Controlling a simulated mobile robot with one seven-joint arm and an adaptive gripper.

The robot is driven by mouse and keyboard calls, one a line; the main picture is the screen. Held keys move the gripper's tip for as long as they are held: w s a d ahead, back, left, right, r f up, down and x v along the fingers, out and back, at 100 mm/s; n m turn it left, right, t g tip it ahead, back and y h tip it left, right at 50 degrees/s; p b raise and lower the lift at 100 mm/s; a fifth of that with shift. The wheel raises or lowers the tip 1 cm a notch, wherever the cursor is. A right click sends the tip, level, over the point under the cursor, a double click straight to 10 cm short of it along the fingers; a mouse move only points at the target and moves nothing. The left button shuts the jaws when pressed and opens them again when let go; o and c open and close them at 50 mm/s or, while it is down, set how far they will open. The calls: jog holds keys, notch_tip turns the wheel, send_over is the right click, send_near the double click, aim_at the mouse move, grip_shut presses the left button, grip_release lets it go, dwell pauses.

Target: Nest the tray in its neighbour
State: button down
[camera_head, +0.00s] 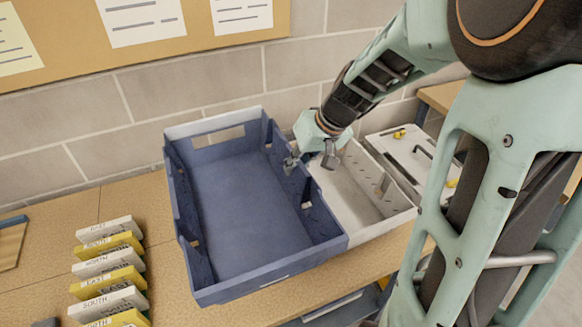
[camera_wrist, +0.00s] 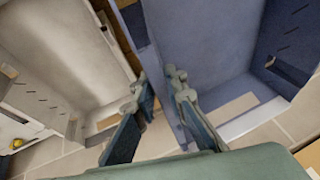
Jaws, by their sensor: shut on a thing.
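The blue tray (camera_head: 232,200) sits on the wooden worktop, upright and empty, with a pale band along its back rim. A white-grey tray (camera_head: 342,198) lies directly to its right, close against it and also empty. My gripper (camera_head: 309,160) comes down at the blue tray's right wall, towards the back, and is shut on that wall. In the wrist view, my gripper's fingers (camera_wrist: 158,84) straddle the wall, with the blue tray (camera_wrist: 208,48) on the right and the white-grey tray (camera_wrist: 62,45) on the left. I cannot tell whether the trays touch underneath.
A row of white and yellow labelled blocks (camera_head: 111,262) stands at the left front. A pale case (camera_head: 408,152) with a dark handle and yellow parts lies beyond the white-grey tray. A brick wall (camera_head: 190,85) and a pinboard (camera_head: 60,52) close off the back.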

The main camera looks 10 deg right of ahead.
jog(key=w+d, duration=0.6)
jog(key=d, duration=0.5)
jog(key=shift+w+b, duration=0.35)
jog(key=shift+d, duration=0.1)
jog(key=w+d+p, duration=0.2)
jog(key=w+d, duration=0.4)
jog(key=d, duration=0.5)
jog(key=shift+w+p, duration=0.3)
jog(key=shift+w, duration=0.1)
jog(key=shift+r, duration=0.1)
jog(key=w+d+p, duration=0.1)
jog(key=w+d, duration=0.2)
jog(key=d, duration=0.3)
jog(key=shift+w+d, duration=0.3)
jog(key=shift+w, duration=0.1)
dwell(0.3)
